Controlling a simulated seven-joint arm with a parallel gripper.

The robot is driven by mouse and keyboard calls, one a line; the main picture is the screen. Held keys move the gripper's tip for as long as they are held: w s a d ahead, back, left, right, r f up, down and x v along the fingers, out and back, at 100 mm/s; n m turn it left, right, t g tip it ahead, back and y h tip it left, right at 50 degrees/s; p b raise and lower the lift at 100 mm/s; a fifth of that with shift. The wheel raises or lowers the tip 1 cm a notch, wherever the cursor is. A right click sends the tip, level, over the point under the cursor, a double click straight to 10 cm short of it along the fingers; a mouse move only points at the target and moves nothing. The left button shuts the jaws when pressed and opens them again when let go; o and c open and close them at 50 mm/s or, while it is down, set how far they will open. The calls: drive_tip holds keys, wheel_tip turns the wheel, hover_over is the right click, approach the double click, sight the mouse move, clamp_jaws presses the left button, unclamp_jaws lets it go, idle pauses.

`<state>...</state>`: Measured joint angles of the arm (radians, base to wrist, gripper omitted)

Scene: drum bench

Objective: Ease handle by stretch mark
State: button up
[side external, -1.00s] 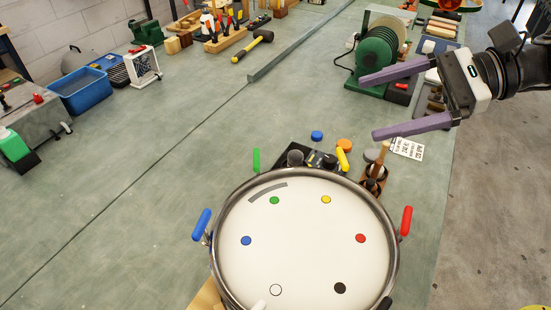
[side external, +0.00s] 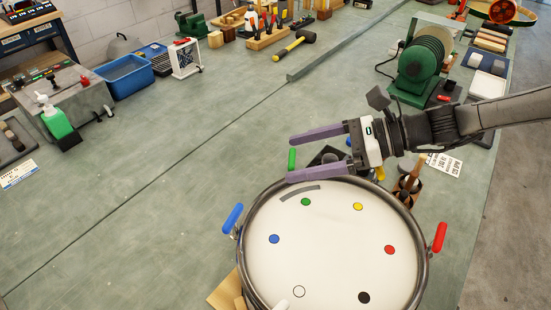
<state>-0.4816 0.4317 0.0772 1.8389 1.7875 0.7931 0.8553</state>
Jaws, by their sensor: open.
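The drum (side external: 325,265) has a white head with colored dots and a grey curved stretch mark (side external: 300,192) near its far left rim, by the green dot (side external: 306,202). The green handle (side external: 292,160) stands upright at the rim closest to that mark. My gripper (side external: 297,159) is open, its purple fingers pointing left. In this view the green handle shows between the two fingertips. I cannot tell whether the fingers touch it. The blue handle (side external: 232,218) and red handle (side external: 440,237) are at the rim's sides. The yellow handle (side external: 380,173) is mostly hidden behind my gripper.
Small parts and a wooden holder (side external: 408,188) crowd the bench behind the drum. A printed card (side external: 444,165) lies to the right. A green coil machine (side external: 417,65) stands farther back. The bench (side external: 150,190) left of the drum is clear.

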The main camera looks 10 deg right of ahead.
drive_tip(key=shift+x, duration=2.7)
drive_tip(key=c, duration=1.4)
drive_tip(key=shift+n+g, duration=0.3)
drive_tip(key=shift+s+d+n+g+h, duration=0.1)
drive_tip(key=shift+s+n+g+h, duration=0.2)
drive_tip(key=shift+n+g, duration=1.15)
drive_tip(key=shift+s+d+n+g+h, duration=0.15)
drive_tip(key=shift+s+n+g, duration=0.25)
drive_tip(key=shift+n+g, duration=1.05)
drive_tip(key=shift+s+a+n+g+h, duration=0.1)
drive_tip(key=shift+s+n+g+h, duration=0.2)
drive_tip(key=shift+n+g, duration=1.15)
drive_tip(key=shift+s+g, duration=0.1)
drive_tip(key=shift+g, duration=0.45)
drive_tip(key=shift+r, duration=0.1)
